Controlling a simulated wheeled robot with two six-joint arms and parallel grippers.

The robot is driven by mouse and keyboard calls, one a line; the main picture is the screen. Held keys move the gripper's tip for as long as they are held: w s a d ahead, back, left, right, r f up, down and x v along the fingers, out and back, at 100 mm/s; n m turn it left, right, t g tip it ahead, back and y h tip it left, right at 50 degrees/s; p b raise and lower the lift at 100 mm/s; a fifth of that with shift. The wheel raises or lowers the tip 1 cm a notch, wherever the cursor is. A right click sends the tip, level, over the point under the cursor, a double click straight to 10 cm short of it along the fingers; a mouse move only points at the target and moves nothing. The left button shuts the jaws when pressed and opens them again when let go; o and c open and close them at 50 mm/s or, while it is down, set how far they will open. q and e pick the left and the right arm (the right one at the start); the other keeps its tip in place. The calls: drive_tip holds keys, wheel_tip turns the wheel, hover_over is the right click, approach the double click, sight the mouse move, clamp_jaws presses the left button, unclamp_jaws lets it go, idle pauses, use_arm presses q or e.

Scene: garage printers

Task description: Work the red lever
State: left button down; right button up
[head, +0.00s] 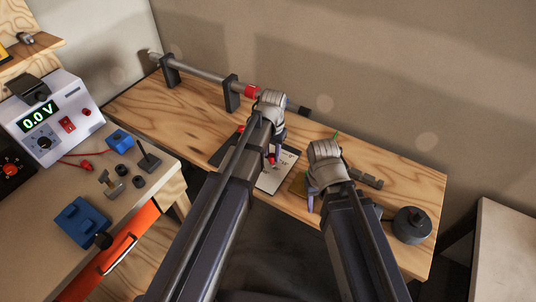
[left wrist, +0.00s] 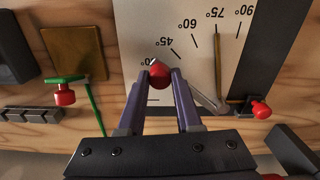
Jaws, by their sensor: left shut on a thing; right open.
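A red ball knob (left wrist: 158,76) sits between the fingertips of my left gripper (left wrist: 157,80), which is shut on it. A grey metal rod (left wrist: 208,96) shows to the right of the fingers; its joint with the knob is hidden behind a finger. Behind it is a white angle plate (left wrist: 180,20) with marks from 45° to 90°. In the head view my left gripper (head: 272,150) is over the plate (head: 277,174). My right gripper (head: 312,205) is open and apart from it, above the bench's right part.
A second red knob (left wrist: 261,109) sits beside the plate's black edge. A green lever with a red knob (left wrist: 65,95) stands by a brass plate (left wrist: 74,53). A clamped pipe (head: 200,74) runs along the back. A dark round object (head: 411,224) stands at the right.

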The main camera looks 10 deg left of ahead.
use_arm(q)
drive_tip(key=c, duration=0.6)
unclamp_jaws()
drive_tip(key=shift+r, duration=0.15)
use_arm(e)
drive_tip(key=shift+r, duration=0.1)
use_arm(q)
wheel_tip(320, 180, up, 8)
drive_tip(key=p, duration=0.8)
drive_tip(key=shift+f, duration=0.2)
use_arm(e)
wheel_tip(320, 180, up, 8)
drive_tip(key=shift+f, duration=0.2)
use_arm(q)
drive_tip(key=shift+m+y, duration=0.5)
drive_tip(key=shift+y, duration=0.1)
drive_tip(key=s+d, duration=0.1)
drive_tip(key=s, duration=0.4)
drive_tip(key=s+d+b, duration=0.1)
drive_tip(key=s+d, duration=0.1)
drive_tip(key=s, duration=0.4)
drive_tip(key=s+d+f, duration=0.1)
drive_tip(key=s, duration=0.4)
drive_tip(key=shift+s+d, duration=0.15)
drive_tip(key=shift+d, duration=0.2)
use_arm(e)
drive_tip(key=shift+f, duration=0.6)
